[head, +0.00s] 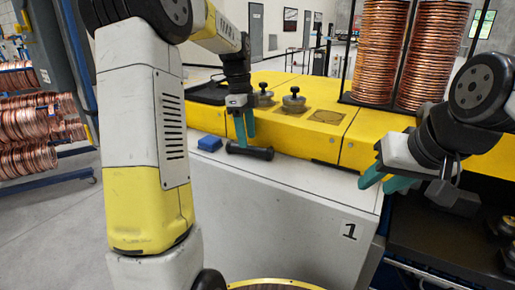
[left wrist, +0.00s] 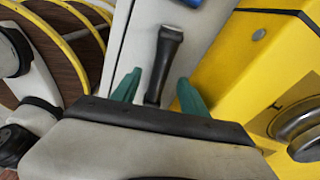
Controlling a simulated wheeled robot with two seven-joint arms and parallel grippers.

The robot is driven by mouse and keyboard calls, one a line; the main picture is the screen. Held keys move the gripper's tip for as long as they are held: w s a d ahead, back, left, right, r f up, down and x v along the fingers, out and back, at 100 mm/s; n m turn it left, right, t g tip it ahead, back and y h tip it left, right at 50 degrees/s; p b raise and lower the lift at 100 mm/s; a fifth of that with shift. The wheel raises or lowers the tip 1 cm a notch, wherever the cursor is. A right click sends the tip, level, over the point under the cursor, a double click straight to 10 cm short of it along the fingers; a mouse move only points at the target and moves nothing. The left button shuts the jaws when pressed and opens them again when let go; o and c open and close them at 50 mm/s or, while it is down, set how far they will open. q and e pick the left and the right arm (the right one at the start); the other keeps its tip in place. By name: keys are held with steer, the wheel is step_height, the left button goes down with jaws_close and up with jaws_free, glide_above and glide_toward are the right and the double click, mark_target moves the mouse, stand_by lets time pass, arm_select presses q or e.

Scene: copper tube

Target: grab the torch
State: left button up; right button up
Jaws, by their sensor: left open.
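The torch (head: 250,151) is a short black cylinder lying on the light grey top of the cabinet (head: 290,178), just in front of the yellow housing. My left gripper (head: 244,132) has teal fingers and points down right over the torch. In the left wrist view the torch (left wrist: 163,65) runs lengthwise between the spread fingers of my left gripper (left wrist: 160,88), its wider head beyond the fingertips. I cannot tell whether a finger touches it. My right gripper (head: 383,180) is at the right, away from the torch, with its teal fingers apart and nothing seen between them.
A blue block (head: 209,143) lies left of the torch. The yellow housing (head: 295,138) rises behind, with metal knobs (head: 293,101) on top. Copper coils (head: 380,50) stand at the back right. The grey top right of the torch is clear.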

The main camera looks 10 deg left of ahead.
mark_target(249, 146)
arm_select(q)
steer(key=shift+d+f, duration=0.2)
steer(key=shift+f, duration=0.7)
steer(key=shift+d+f, duration=0.15)
steer(key=shift+f, duration=0.7)
jaws_close()
